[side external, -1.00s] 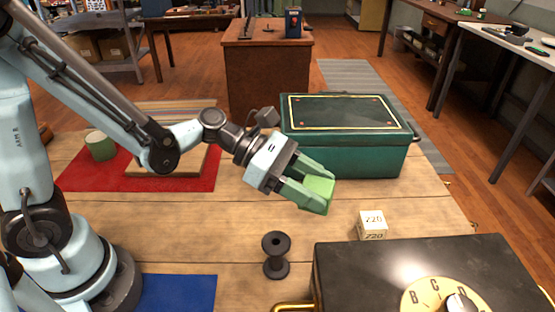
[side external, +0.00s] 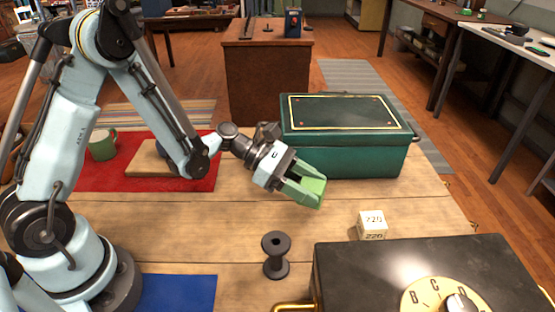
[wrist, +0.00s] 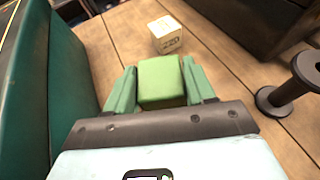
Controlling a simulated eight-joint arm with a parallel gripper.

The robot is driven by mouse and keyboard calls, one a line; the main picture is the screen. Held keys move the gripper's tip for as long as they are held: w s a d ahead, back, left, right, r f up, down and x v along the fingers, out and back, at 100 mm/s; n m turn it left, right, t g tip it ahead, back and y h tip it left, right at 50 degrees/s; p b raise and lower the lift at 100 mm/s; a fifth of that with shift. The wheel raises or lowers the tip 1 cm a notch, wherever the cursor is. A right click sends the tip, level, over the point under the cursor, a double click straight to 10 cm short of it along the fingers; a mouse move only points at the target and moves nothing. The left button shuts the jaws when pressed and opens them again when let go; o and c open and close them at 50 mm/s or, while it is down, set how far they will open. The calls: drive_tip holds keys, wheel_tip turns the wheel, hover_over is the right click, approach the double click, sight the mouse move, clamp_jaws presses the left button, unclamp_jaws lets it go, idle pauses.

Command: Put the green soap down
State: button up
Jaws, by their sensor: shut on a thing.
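The green soap (side external: 312,184) is a light green block held between the fingers of my gripper (side external: 304,184). In the wrist view the soap (wrist: 160,80) sits between the two green fingers of my gripper (wrist: 162,90), which is shut on it. In the side view the gripper slants down to the right, in front of the green metal box. Whether the soap touches the table (side external: 230,215) is hard to tell; it looks held above it.
The green metal box (side external: 350,150) stands close behind the gripper. A white number cube (side external: 371,226), a dark spool (side external: 276,255) and a black box with a dial (side external: 430,270) are nearer the camera. A red mat (side external: 100,180) with a green mug (side external: 102,145) lies left. Bare wood lies between.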

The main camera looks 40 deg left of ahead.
drive_tip(key=shift+f, duration=0.65)
drive_tip(key=o, duration=1.1)
drive_tip(key=s+a+r+m+y, duration=0.3)
drive_tip(key=s+a+m+y, duration=0.1)
drive_tip(key=m, duration=0.3)
drive_tip(key=s+a+r+m+t+y, duration=0.1)
drive_tip(key=s+a+r+m+y, duration=0.2)
drive_tip(key=m, duration=0.5)
drive_tip(key=s+a+r+m+y, duration=0.4)
drive_tip(key=a+m+y, duration=0.1)
drive_tip(key=a+m, duration=0.1)
drive_tip(key=shift+s+a+m+t+y, duration=0.3)
drive_tip(key=shift+s+m+t, duration=0.1)
drive_tip(key=shift+m, duration=0.3)
